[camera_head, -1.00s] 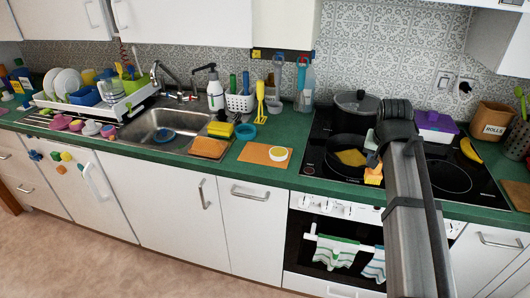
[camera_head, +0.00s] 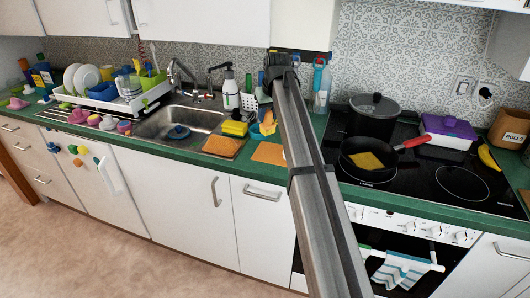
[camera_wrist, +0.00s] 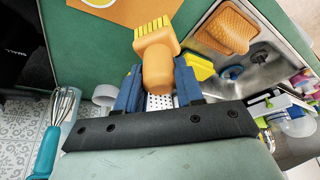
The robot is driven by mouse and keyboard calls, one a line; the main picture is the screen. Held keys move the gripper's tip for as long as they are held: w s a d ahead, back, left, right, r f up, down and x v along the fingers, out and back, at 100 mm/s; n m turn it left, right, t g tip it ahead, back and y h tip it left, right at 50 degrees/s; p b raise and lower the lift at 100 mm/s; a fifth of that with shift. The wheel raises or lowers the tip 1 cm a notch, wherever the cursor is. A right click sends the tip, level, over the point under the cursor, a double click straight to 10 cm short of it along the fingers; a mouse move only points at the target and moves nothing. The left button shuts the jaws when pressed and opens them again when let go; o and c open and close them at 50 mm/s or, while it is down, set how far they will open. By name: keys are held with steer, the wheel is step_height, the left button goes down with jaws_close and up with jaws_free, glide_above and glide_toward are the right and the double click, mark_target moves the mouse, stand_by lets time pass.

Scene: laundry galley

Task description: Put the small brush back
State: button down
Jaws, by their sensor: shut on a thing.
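The small brush (camera_wrist: 156,62) has an orange body and yellow bristles. My gripper (camera_wrist: 158,88) is shut on it, with its blue fingers on either side, in the wrist view. The bristles point to the top of that picture. In the head view the brush (camera_head: 268,122) shows small beside the arm, above the counter right of the sink. The white perforated utensil holder (camera_wrist: 158,102) shows beyond the fingers in the wrist view, partly hidden. In the head view the holder (camera_head: 249,101) stands just left of my gripper (camera_head: 270,106), against the back wall side.
A yellow sponge (camera_head: 235,128) and the sink (camera_head: 180,122) lie to the left. A blue round dish (camera_head: 257,133) and an orange board (camera_head: 268,153) are close by. A whisk (camera_wrist: 58,125) is beside my gripper. A pan (camera_head: 365,160) and pot (camera_head: 373,117) stand on the hob.

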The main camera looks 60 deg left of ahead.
mark_target(271, 116)
steer(key=shift+a+r+n, duration=0.25)
steer(key=shift+a+n, duration=0.25)
steer(key=shift+a, duration=0.3)
steer(key=shift+s+a+n+g, duration=0.15)
steer(key=shift+n+g, duration=0.35)
steer(key=shift+n, duration=0.3)
steer(key=shift+f, duration=4.95)
steer(key=shift+f, duration=0.1)
steer(key=c, duration=0.7)
jaws_free()
steer(key=v, duration=1.2)
